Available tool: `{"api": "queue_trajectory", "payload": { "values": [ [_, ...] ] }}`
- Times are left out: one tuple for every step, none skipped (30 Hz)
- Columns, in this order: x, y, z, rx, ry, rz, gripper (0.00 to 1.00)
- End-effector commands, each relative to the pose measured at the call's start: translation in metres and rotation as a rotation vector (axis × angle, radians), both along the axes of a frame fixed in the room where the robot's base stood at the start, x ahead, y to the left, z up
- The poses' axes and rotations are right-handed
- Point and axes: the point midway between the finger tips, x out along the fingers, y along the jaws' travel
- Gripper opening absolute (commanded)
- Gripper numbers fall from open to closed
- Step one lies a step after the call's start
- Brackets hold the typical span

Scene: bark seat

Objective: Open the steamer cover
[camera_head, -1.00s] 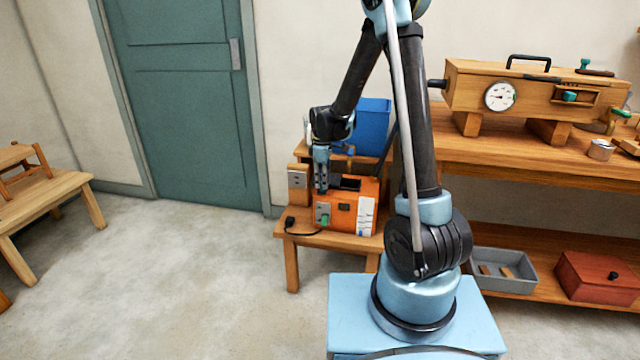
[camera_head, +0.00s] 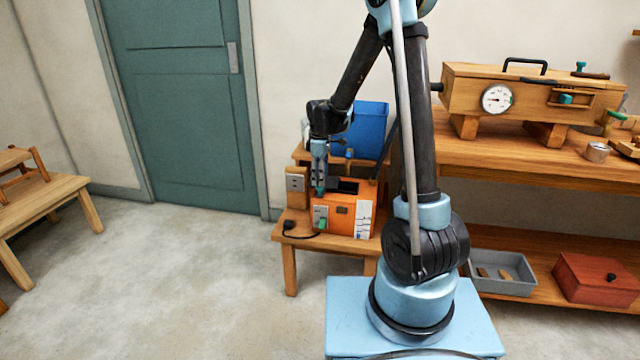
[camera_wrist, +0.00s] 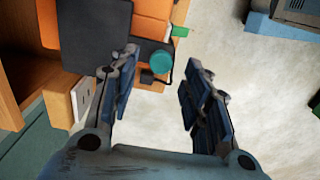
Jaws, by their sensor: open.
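The steamer looks to be the orange box (camera_head: 340,212) on the low wooden stand, with a dark cover (camera_head: 346,187) on top. In the wrist view the orange body (camera_wrist: 70,20) carries the flat dark cover (camera_wrist: 105,38) with a round teal knob (camera_wrist: 161,61) at its edge. My gripper (camera_head: 320,190) points down over the left part of the steamer. In the wrist view my gripper (camera_wrist: 163,68) is open, and the knob appears between its fingertips. I cannot tell whether a finger touches it. My fingers hide part of the cover.
A blue bin (camera_head: 368,130) stands behind the steamer. A wall outlet box (camera_head: 296,182) is beside it, and a black plug and cord (camera_head: 290,226) lie in front. The workbench (camera_head: 520,172) with a long wooden box (camera_head: 535,95) is at right.

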Motion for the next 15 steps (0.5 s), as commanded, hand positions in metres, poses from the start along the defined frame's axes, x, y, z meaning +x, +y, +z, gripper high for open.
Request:
{"api": "queue_trajectory", "payload": {
  "values": [
    [0.0,0.0,0.01,0.0,0.0,0.0,0.44],
    [0.0,0.0,0.015,0.0,0.0,0.0,0.44],
    [0.0,0.0,0.022,0.0,0.0,0.0,0.44],
    [0.0,0.0,0.027,0.0,0.0,0.0,0.44],
    [0.0,0.0,0.033,0.0,0.0,0.0,0.44],
    [0.0,0.0,0.04,0.0,0.0,0.0,0.44],
    [0.001,0.0,0.045,0.0,0.0,0.0,0.44],
    [0.001,0.0,0.049,0.0,0.0,0.0,0.44],
    [0.0,0.0,0.056,0.0,0.0,0.0,0.44],
    [0.001,0.0,0.06,0.0,0.0,0.0,0.44],
    [0.001,0.0,0.064,0.0,0.0,0.0,0.44],
    [0.001,0.0,0.069,0.0,0.0,0.0,0.44],
    [0.001,0.0,0.072,0.0,0.0,0.0,0.44],
    [0.001,0.0,0.075,0.0,0.0,0.0,0.44],
    [0.001,0.0,0.078,0.0,0.0,0.0,0.44]
  ]
}}
